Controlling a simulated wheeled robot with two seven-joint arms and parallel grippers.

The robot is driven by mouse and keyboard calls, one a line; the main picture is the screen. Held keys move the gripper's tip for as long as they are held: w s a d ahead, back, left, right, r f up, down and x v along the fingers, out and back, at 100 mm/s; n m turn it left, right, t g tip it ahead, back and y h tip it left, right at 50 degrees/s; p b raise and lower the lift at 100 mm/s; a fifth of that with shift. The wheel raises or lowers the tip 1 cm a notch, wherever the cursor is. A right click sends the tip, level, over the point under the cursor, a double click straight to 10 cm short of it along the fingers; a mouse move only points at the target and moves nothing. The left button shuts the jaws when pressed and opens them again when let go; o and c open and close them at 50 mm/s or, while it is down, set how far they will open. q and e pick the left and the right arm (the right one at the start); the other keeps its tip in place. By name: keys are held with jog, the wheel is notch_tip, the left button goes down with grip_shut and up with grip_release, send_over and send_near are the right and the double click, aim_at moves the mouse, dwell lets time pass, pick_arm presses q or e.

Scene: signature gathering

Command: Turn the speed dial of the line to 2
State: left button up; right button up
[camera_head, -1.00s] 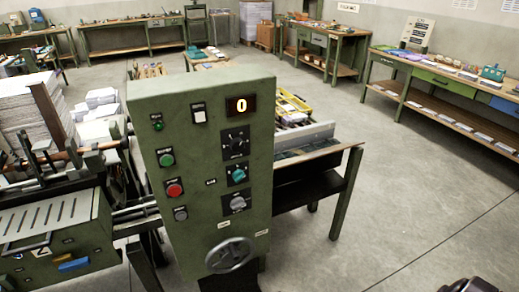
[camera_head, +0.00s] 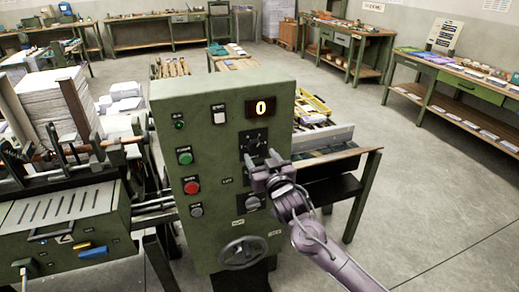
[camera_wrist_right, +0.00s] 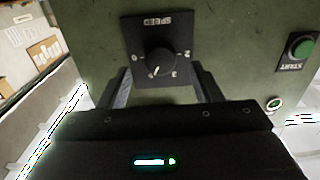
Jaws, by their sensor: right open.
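The green control cabinet (camera_head: 215,240) stands in front of me with its display (camera_head: 261,107) reading 0. The speed dial is a black knob (camera_wrist_right: 158,62) on a square black plate, and it also shows in the head view (camera_head: 254,139). Its white pointer mark points down in the wrist view; the small figures around it are hard to read. My right gripper (camera_head: 264,159) is open and empty, just below the dial in the head view. In the wrist view its fingers (camera_wrist_right: 165,86) stand apart on both sides of the dial plate's lower part. Contact cannot be told. My left gripper is not in view.
A green button (camera_head: 185,157), a red button (camera_head: 191,187) and a grey dial (camera_head: 252,202) are on the same panel. A handwheel (camera_head: 243,252) sits below. Open floor (camera_head: 425,190) lies to the right.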

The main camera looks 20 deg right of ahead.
aim_at(256, 149)
jog(key=shift+w+a+p, duration=0.1)
jog(key=shift+w+p, duration=0.3)
jog(key=shift+w, duration=1.35)
jog(key=c, duration=1)
